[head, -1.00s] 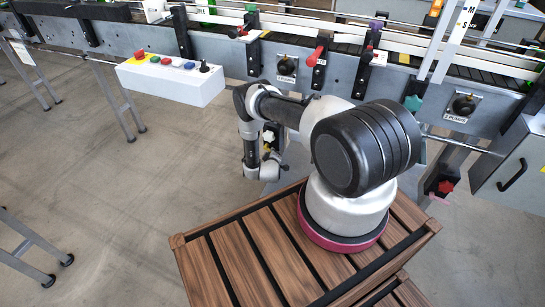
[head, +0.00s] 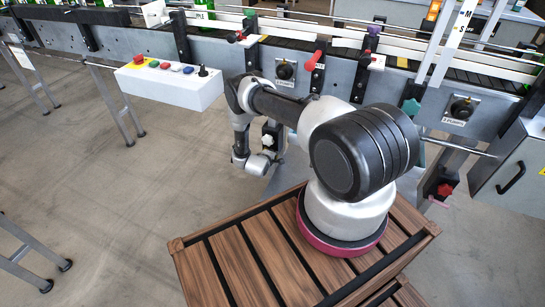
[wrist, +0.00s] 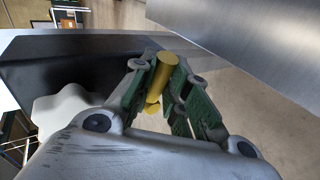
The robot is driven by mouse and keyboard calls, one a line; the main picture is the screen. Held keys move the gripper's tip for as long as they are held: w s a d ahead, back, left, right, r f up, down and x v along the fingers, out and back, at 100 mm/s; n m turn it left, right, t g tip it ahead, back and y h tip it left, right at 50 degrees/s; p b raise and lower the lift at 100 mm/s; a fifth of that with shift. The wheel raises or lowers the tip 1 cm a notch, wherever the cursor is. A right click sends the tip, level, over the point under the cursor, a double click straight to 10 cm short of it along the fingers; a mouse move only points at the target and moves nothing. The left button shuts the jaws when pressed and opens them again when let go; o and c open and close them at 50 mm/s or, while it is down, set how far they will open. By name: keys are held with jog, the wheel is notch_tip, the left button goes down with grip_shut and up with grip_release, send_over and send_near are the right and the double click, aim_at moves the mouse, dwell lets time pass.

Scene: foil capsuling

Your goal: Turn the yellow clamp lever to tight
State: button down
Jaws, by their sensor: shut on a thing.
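The yellow clamp lever (wrist: 163,74) is a short yellow bar in the wrist view. My gripper (wrist: 168,78) is shut on it, with a green-padded finger on each side. Part of the lever is hidden between the fingers. A black clamp block (wrist: 75,68) and a white star knob (wrist: 60,110) lie left of the fingers. The white knob also shows in the head view (head: 267,140), beside the end of my arm. I cannot see the yellow lever there.
The conveyor frame (head: 225,50) runs across the back, with a white button box (head: 170,84) on its front. A grey cabinet (head: 515,160) stands at right.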

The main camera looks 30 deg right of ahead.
jog(key=c, duration=1.4)
grip_release()
jog(key=shift+a, duration=0.1)
jog(key=v, duration=1.2)
